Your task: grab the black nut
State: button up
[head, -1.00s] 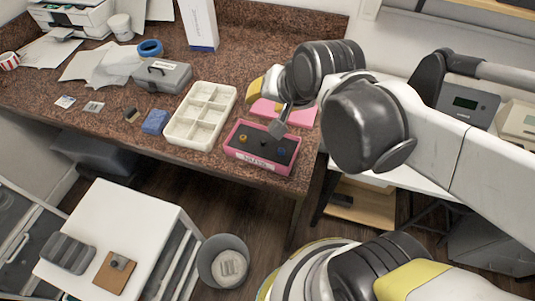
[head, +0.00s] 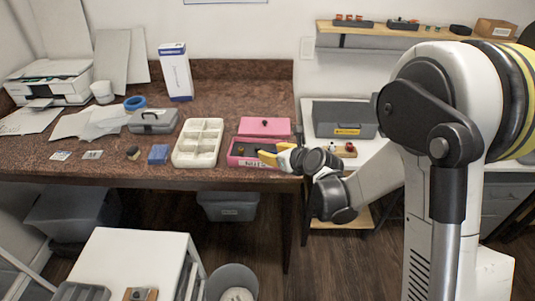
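The pink box (head: 235,160) with a dark inside stands at the front edge of the brown counter. My gripper (head: 265,155) reaches in from the right, with its fingers low over the right part of the box. The black nut cannot be made out now; it is hidden by the gripper or lost against the dark inside. The fingers are too small and dark to tell whether they are open or shut, or hold anything.
A white compartment tray (head: 181,160) stands close on the left. A grey toolbox (head: 345,120) sits on the white table at the right.

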aim_at(258, 148)
jog(key=b+x, duration=0.1)
jog(key=x, duration=0.4)
jog(key=shift+f, duration=0.1)
jog(key=b+x, duration=0.2)
jog(key=x, duration=0.3)
jog(key=shift+d+b, duration=0.1)
jog(key=shift+b, duration=0.2)
grip_shut()
